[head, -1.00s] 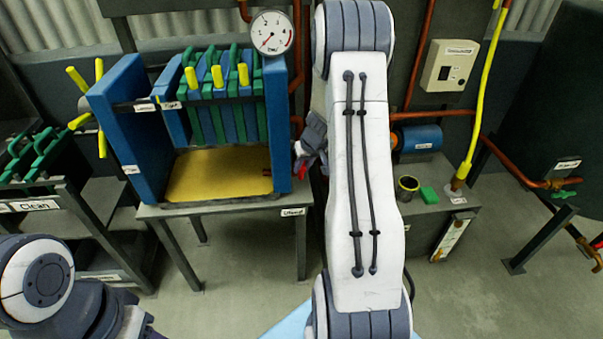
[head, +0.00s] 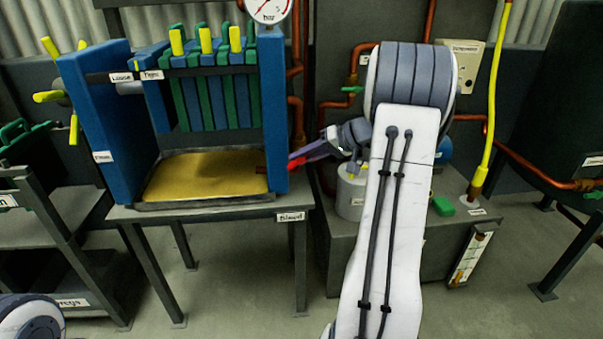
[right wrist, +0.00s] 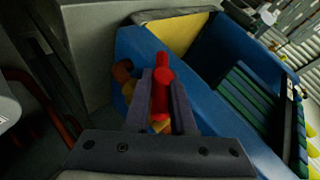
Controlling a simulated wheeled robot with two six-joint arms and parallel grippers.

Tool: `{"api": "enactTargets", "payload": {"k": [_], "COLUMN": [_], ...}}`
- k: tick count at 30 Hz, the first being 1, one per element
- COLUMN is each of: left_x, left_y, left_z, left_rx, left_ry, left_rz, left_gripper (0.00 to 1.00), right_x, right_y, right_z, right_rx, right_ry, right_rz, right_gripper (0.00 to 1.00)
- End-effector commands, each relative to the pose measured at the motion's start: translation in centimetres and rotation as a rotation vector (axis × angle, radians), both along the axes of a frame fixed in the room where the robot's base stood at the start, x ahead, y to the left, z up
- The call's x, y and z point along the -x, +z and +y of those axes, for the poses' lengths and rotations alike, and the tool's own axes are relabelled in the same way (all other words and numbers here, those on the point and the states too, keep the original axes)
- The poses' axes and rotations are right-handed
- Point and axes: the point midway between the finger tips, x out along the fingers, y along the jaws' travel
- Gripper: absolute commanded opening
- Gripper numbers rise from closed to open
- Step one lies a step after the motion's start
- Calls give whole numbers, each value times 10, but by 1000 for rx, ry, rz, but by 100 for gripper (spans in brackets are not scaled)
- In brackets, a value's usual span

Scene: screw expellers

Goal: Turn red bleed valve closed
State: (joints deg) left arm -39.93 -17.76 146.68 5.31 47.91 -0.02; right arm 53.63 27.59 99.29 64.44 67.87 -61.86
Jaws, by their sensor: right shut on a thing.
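The red bleed valve (head: 296,163) sits at the right-hand post of the blue press, just above table level. My right gripper (head: 303,156) reaches it from the right. In the right wrist view the red handle (right wrist: 161,80) stands between the two fingers of the right gripper (right wrist: 163,98), which are shut on it. The handle's top sticks out past the fingertips, and its lower part shows between the fingers. The exact angle of the handle is hard to tell in the head view. My left gripper is out of view.
The blue press (head: 101,135) holds green and blue plates over a yellow-bottomed tray (head: 200,205) on a grey table. A pressure gauge (head: 268,8) is above. A light cylindrical container (head: 350,197) stands under my right forearm. Copper pipes (head: 297,118) run behind the post.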

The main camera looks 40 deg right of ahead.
Motion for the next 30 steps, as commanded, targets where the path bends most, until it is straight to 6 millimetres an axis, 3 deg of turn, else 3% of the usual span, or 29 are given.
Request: {"api": "enactTargets", "payload": {"k": [1, 12, 30], "left_x": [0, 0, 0], "left_y": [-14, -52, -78], "left_z": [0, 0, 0], "left_rx": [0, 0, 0], "left_ry": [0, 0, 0], "left_rz": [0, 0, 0], "left_gripper": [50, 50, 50], "right_x": [-1, 0, -1], "right_y": [-7, -7, -3], "right_z": [0, 0, 1], "right_rx": [-40, -336, -619], "right_ry": [2, 4, 7], "right_rz": [-27, -206, -381], "right_gripper": [0, 0, 0]}}
